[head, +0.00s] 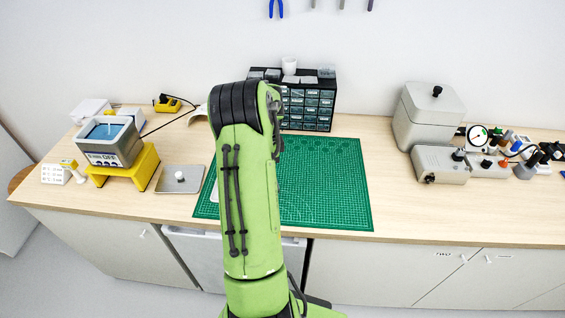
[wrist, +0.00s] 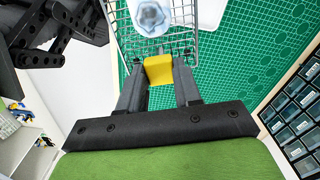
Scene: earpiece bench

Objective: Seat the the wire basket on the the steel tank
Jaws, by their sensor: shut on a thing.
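The steel tank (head: 113,152) stands on a yellow stand at the left of the bench in the head view, with blue liquid inside. Its top is open. The wire basket (wrist: 187,48) shows at the top of the wrist view, with a clear bluish piece (wrist: 150,17) in it. My gripper (wrist: 159,66) is shut on the basket's yellow grip (wrist: 159,72). The basket is over the green mat, apart from the tank. In the head view, my arm hides the gripper and the basket.
A flat grey lid with a white knob (head: 180,177) lies between the tank and the green mat (head: 325,185). A drawer cabinet (head: 306,107) stands behind the mat. Grey boxes and gauges (head: 440,165) fill the right. The mat's right side is clear.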

